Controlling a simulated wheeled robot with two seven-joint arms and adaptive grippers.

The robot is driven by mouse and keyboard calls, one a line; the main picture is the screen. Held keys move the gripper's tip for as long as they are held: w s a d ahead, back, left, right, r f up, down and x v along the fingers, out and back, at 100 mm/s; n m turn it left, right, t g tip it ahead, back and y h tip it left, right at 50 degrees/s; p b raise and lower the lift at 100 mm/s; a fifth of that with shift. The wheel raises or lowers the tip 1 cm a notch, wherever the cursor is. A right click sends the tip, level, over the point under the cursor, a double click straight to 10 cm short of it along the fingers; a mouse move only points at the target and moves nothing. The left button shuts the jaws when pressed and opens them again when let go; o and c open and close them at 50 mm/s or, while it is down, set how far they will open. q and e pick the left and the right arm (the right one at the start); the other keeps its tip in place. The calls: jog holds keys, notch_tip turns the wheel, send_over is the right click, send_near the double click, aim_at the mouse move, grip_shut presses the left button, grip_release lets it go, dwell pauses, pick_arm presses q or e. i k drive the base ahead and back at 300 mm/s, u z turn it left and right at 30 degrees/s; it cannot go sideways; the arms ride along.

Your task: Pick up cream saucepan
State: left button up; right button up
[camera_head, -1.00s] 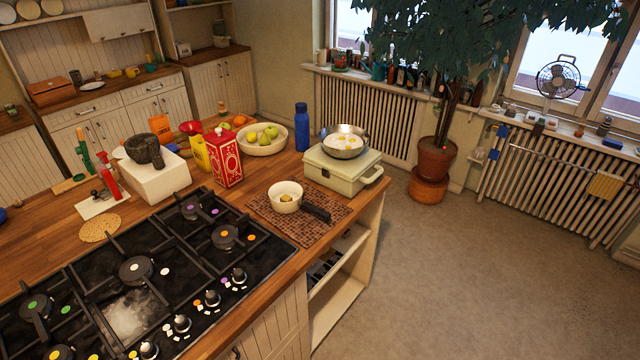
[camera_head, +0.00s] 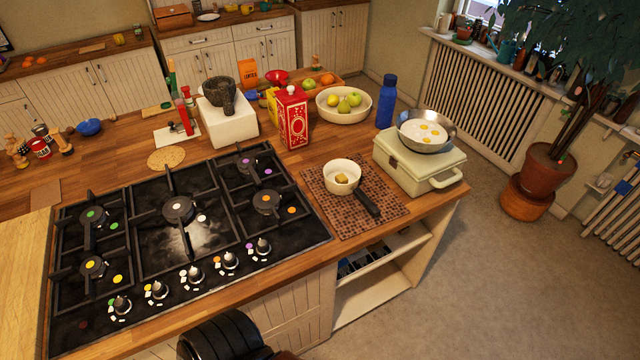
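The cream saucepan (camera_head: 333,185) sits upright on a brown checkered mat (camera_head: 325,215) on the wooden counter, right of the gas hob. Its dark handle (camera_head: 367,204) points toward the lower right. A small yellowish-brown piece (camera_head: 342,179) lies inside it. Neither of my grippers can be made out in the view, and nothing is holding the saucepan.
The gas hob (camera_head: 215,235) lies left of the mat. A red patterned box (camera_head: 293,120), fruit bowl (camera_head: 343,108) and blue bottle (camera_head: 386,103) stand behind. A dark rounded shape (camera_head: 222,337), unclear, is at the bottom edge.

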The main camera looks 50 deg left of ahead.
aim_at(341, 176)
jog(key=u, duration=1.7)
